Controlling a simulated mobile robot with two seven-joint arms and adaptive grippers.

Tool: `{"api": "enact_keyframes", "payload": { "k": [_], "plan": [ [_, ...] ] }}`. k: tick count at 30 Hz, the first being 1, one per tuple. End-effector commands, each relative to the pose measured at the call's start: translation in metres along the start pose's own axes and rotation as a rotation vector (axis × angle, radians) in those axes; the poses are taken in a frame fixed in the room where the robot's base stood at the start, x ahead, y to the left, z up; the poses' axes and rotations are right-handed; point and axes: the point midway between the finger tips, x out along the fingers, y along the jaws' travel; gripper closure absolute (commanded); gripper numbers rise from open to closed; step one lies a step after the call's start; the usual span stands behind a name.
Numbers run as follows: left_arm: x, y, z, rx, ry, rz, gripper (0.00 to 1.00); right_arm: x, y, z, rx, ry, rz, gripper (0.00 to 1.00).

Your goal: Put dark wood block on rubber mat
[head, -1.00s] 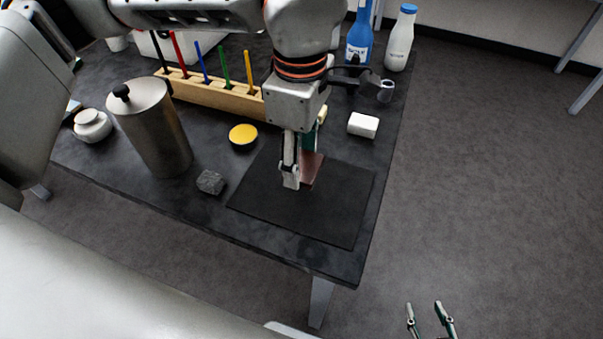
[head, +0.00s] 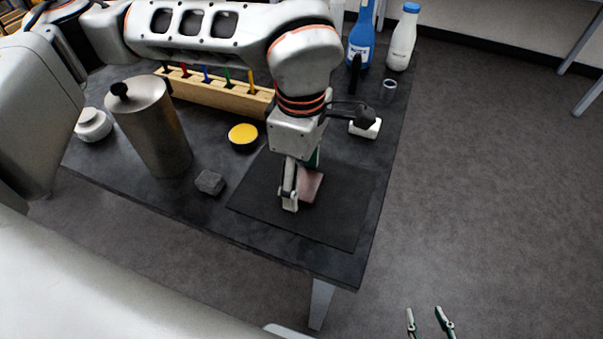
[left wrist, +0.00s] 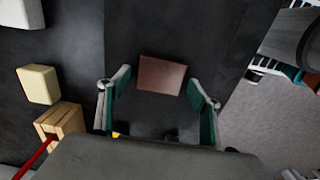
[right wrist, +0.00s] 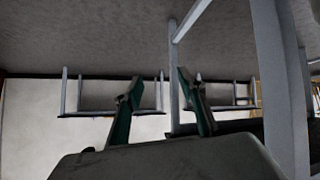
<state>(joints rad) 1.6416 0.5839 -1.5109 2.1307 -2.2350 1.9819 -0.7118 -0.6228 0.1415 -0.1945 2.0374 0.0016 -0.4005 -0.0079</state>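The dark wood block (head: 313,186), reddish brown, rests on the black rubber mat (head: 340,215) near its middle. My left gripper (head: 301,188) is right above it, and a finger hides part of the block in the head view. In the left wrist view the block (left wrist: 162,75) lies between and just beyond the fingertips, with the fingers spread and dark mat showing at its sides. My right gripper (head: 430,322) is open and empty, off the table at the lower right; its spread fingers also show in the right wrist view (right wrist: 160,82).
A grey stone-like block (head: 210,182) lies left of the mat, beside a tall metal canister (head: 157,130). Bottles (head: 403,40) are at the back.

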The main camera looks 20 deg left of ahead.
Motion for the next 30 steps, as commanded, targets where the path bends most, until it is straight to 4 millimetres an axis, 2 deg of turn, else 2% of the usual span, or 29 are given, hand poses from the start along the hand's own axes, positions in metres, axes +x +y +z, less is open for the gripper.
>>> {"api": "enact_keyframes", "payload": {
  "k": [9, 13, 17, 24, 30],
  "plan": [
    [-0.001, 0.000, 0.000, 0.000, 0.000, 0.000, 0.35, 0.000, 0.000, -0.002, 0.000, 0.002, 0.000, 0.60],
    [-0.010, 0.001, 0.000, -0.001, 0.000, 0.003, 0.35, -0.001, 0.001, -0.004, 0.001, 0.006, 0.001, 0.60],
    [-0.032, 0.001, 0.000, 0.000, 0.000, 0.006, 0.35, -0.002, 0.002, -0.009, 0.002, 0.011, 0.002, 0.60],
    [-0.083, 0.001, 0.000, -0.001, 0.000, 0.007, 0.35, -0.004, 0.002, -0.013, 0.007, 0.015, 0.001, 0.60],
    [-0.112, 0.001, 0.000, -0.002, 0.000, 0.004, 0.35, -0.005, -0.001, -0.009, 0.011, 0.007, -0.005, 0.60]
  ]
}}
